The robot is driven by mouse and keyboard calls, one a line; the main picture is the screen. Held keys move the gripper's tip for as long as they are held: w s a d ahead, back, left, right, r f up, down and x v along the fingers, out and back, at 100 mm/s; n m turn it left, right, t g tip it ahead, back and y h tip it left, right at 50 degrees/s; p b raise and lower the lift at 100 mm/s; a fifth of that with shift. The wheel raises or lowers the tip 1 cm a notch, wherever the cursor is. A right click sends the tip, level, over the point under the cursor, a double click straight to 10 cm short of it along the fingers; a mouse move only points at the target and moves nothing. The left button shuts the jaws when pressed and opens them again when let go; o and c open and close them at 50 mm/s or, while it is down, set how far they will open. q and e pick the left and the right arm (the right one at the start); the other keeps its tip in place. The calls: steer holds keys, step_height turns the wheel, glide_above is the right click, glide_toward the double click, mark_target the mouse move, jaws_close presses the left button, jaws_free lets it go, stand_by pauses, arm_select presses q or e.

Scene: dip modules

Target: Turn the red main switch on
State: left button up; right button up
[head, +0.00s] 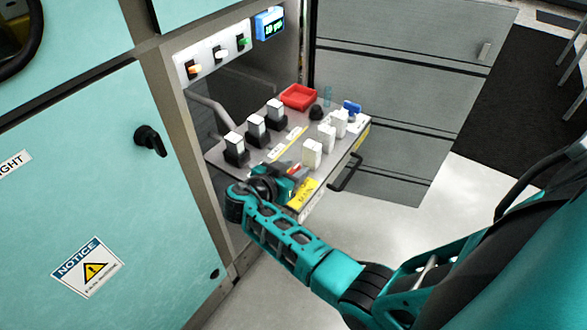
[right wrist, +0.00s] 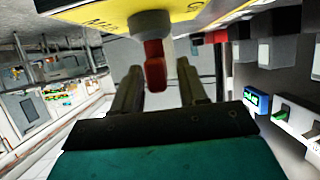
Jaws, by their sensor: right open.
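The red main switch shows in the right wrist view as a red handle (right wrist: 155,68) on a round grey base, set on a yellow labelled plate (right wrist: 95,18). My right gripper (right wrist: 158,75) is open, with one finger on each side of the red handle. I cannot tell whether either finger touches it. In the head view my right gripper (head: 288,180) is at the near left corner of the pulled-out shelf (head: 265,180), beside the yellow label (head: 303,193). The gripper mostly hides the switch there. My left gripper is out of view.
The shelf carries black-and-white modules (head: 256,130), white modules (head: 312,153), a red tray (head: 298,97) and a black knob (head: 316,112). A blue display (head: 269,23) and small switches are on the panel above. A black handle (head: 345,175) juts from the shelf front.

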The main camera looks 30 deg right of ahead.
steer(key=shift+c, duration=0.4)
jaws_close()
